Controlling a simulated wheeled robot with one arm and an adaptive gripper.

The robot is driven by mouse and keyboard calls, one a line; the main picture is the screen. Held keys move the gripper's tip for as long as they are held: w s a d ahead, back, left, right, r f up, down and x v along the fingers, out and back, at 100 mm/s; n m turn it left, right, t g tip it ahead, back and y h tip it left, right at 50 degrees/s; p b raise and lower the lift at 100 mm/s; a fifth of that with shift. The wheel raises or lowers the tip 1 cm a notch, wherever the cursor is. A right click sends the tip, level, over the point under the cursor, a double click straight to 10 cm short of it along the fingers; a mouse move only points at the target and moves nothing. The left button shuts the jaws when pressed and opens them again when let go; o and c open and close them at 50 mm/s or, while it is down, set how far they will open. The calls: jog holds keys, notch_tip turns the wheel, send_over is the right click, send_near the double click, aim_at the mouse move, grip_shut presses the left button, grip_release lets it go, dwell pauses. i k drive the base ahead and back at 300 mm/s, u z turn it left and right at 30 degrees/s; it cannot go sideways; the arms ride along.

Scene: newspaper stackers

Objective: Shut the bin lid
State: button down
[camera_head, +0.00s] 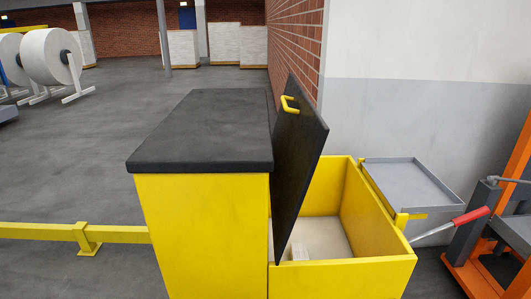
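A yellow bin (345,274) stands right of the middle in the head view, its open top showing a pale floor inside. Its dark lid (298,150) is raised and stands steeply, close to upright, along the bin's left side. A yellow handle (289,104) sits near the lid's upper edge. My gripper is not in view.
A yellow cabinet with a black top (200,130) stands left of the lid. A grey tray (410,183) is at the bin's right side, near a red-handled lever (470,216) and orange frame (500,215). A yellow rail (40,231) crosses the left floor.

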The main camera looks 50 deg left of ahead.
aim_at(279, 144)
jog(key=k, duration=0.3)
jog(key=u, duration=1.6)
jog(key=i, duration=0.5)
jog(key=u, duration=1.3)
jog(key=k, duration=0.55)
jog(key=z, duration=0.05)
jog(key=i, duration=0.4)
